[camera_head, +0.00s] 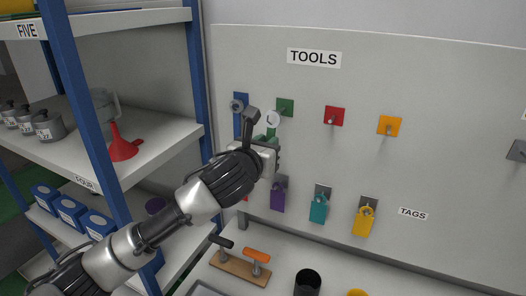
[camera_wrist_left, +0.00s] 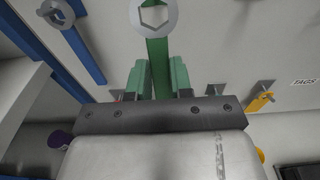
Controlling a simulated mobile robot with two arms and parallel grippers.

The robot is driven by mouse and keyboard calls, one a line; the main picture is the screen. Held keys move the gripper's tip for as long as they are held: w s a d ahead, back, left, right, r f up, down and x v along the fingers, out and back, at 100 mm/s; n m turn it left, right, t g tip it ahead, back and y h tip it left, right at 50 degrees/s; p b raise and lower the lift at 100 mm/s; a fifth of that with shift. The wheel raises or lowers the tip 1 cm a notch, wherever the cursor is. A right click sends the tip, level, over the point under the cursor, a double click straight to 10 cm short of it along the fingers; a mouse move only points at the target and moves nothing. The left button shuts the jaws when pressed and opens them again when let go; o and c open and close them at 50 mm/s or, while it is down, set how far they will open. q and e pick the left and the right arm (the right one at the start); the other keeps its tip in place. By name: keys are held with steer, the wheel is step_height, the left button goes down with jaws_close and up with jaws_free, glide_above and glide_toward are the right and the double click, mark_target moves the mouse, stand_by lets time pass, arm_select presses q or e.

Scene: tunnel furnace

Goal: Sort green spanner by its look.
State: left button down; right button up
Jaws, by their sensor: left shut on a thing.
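The green spanner (camera_head: 271,120) has a pale metal ring head and a green handle. My left gripper (camera_head: 267,140) is shut on its handle, in front of the TOOLS board (camera_head: 400,65). In the left wrist view the spanner handle (camera_wrist_left: 158,62) stands between the two fingers of the gripper (camera_wrist_left: 158,75), with the ring head beyond them. The green hook plate (camera_head: 285,106) is just above and right of the spanner head and looks empty. I cannot tell the exact gap between spanner and hook. My right gripper is not in view.
A blue spanner (camera_head: 238,107) hangs at left. The red hook (camera_head: 334,116) and orange hook (camera_head: 389,126) are empty. Purple (camera_head: 277,198), teal (camera_head: 319,210) and yellow tags (camera_head: 363,221) hang below. A shelf with a red funnel (camera_head: 122,147) stands left.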

arm_select(q)
steer(key=x, duration=0.4)
steer(key=shift+w+d+f, duration=0.15)
steer(key=shift+w+f, duration=0.05)
stand_by(0.4)
steer(key=shift+f, duration=0.2)
stand_by(0.4)
steer(key=c, duration=0.9)
jaws_free()
steer(key=shift+w, duration=0.1)
